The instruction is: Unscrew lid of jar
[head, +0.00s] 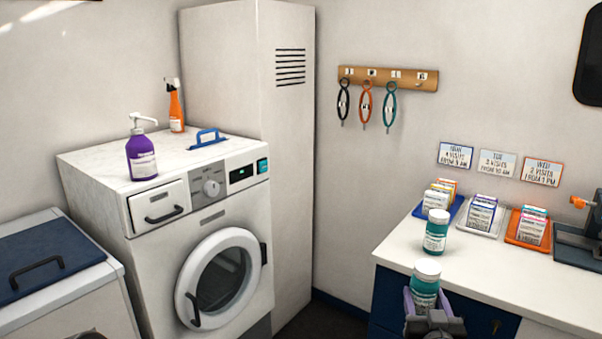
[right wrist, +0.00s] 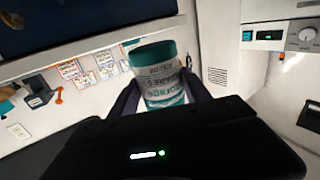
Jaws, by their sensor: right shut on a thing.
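A teal jar with a white lid (head: 428,267) is held upright in my right gripper (head: 432,309) near the counter's front edge. The lid sits on top of the jar. In the right wrist view the held jar (right wrist: 158,72) is between the two dark fingers, its teal and white label showing. The right gripper is shut on the jar's body below the lid. A second similar jar (head: 435,236) with a white lid stands upright on the counter (head: 491,274) just behind it. My left gripper is not in view.
Blue, white and orange trays (head: 527,237) of packets stand at the back of the counter. A dark device (head: 578,248) is at the right. A washer (head: 215,225) at left carries a purple pump bottle (head: 141,157) and an orange spray bottle (head: 176,108). Looped tools hang from a wooden rack (head: 388,76).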

